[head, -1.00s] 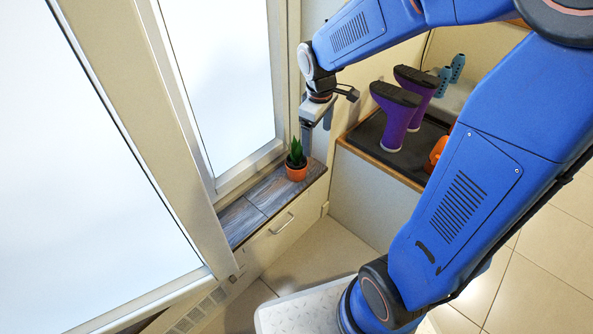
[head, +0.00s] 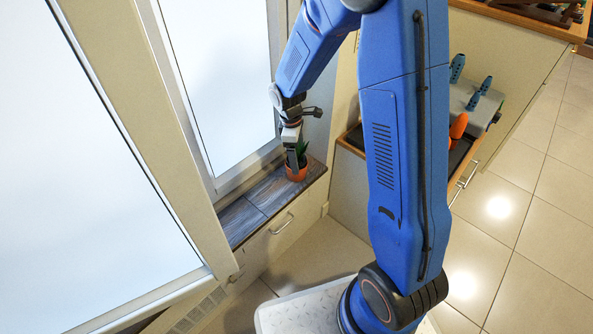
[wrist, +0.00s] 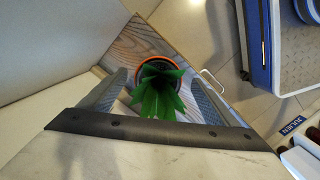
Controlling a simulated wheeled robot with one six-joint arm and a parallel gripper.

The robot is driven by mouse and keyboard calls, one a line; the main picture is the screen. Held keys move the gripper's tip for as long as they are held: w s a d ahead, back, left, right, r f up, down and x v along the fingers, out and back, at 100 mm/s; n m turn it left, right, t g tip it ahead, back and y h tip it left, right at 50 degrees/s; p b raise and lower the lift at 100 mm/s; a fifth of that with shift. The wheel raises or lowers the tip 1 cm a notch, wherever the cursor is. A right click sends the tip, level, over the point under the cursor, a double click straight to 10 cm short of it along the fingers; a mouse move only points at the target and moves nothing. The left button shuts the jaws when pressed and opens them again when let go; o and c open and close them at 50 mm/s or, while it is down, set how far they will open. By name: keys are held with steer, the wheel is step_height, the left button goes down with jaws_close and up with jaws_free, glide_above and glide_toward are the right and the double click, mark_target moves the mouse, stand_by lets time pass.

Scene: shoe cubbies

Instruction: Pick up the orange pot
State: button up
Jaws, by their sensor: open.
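The orange pot (head: 297,174) stands upright on the dark wooden sill by the window, with a green spiky plant in it. My gripper (head: 296,163) is right above and at the pot, pointing down, with its fingers partly in front of the plant. In the wrist view the open fingers lie on either side of the green plant (wrist: 160,95). The pot's orange rim (wrist: 148,62) shows behind the leaves, and the leaves hide much of the pot. I cannot tell whether the fingers touch the pot.
The wooden sill (head: 240,218) is bare to the left of the pot. The window frame (head: 225,182) rises close behind it. A drawer handle (head: 283,224) is on the front below. A shoe bench with an orange item (head: 458,127) stands to the right, partly hidden by my arm.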

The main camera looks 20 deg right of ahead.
mark_target(301, 175)
steer(key=shift+w+a+f, duration=0.1)
steer(key=shift+f, duration=1.4)
steer(key=shift+w+a+f, duration=0.1)
steer(key=shift+f, duration=1.35)
steer(key=shift+c, duration=0.4)
steer(key=c, duration=1.1)
steer(key=shift+r, duration=0.2)
